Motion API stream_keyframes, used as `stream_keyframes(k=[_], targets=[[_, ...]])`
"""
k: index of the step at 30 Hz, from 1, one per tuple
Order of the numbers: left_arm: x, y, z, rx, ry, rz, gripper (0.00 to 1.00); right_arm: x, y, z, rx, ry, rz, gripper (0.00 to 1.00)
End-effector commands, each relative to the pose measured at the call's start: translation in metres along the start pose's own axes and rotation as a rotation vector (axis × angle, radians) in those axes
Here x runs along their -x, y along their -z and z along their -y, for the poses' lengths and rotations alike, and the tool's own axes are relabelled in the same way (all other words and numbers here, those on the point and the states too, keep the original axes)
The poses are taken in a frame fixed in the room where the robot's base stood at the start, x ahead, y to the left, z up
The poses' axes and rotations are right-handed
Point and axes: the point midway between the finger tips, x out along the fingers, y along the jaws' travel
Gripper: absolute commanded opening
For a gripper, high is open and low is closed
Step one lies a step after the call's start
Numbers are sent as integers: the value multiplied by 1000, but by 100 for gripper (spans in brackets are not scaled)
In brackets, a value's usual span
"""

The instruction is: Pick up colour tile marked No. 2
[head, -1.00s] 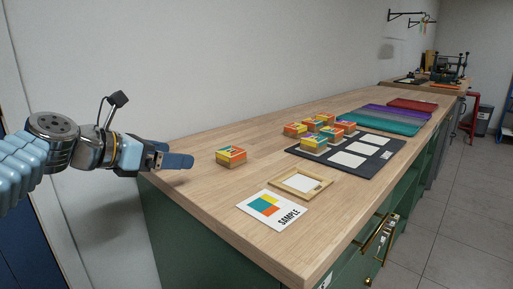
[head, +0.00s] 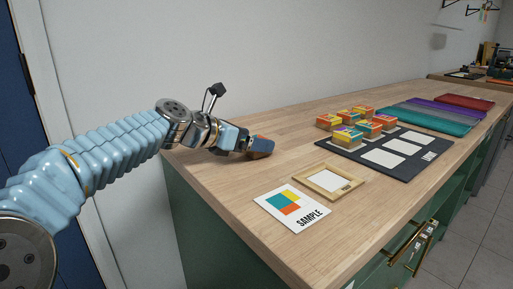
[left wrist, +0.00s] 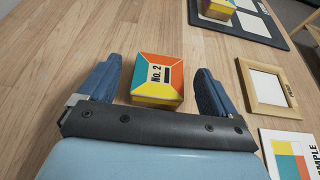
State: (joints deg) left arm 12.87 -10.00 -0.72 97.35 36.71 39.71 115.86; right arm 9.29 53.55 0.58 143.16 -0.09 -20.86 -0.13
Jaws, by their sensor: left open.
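The gripper is open. In the head view my left gripper (head: 260,147) is low over the counter and hides nearly all of that tile; a bit of orange shows by the fingers. My right gripper is in neither view.
A wooden frame (head: 350,192) and a SAMPLE card (head: 312,216) lie to the right on the counter (head: 225,185). Teal (head: 445,123), purple and red sheets lie beyond. A wall runs behind.

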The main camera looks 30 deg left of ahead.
Motion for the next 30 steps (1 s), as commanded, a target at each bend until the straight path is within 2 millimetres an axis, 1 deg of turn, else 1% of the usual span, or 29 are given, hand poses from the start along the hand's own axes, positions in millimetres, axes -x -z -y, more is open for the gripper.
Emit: stream_keyframes(k=[1, 5, 8, 13, 14, 24, 25, 30], targets=[[-10, 0, 0, 0, 3, -2, 92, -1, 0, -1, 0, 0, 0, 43], [-26, 0, 0, -1, 2, -1, 92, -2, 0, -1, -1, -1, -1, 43], [-30, -1, 0, -1, 1, 0, 92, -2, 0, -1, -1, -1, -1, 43], [-30, -1, 0, -1, 1, 0, 92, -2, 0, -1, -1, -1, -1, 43], [-30, -1, 0, -1, 1, 0, 88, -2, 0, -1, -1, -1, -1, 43], [-30, -1, 0, -1, 1, 0, 36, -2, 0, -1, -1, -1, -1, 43], [-30, -1, 0, -1, 1, 0, 35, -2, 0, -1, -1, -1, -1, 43], [-30, -1, 0, -1, 1, 0, 34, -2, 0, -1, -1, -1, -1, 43]])
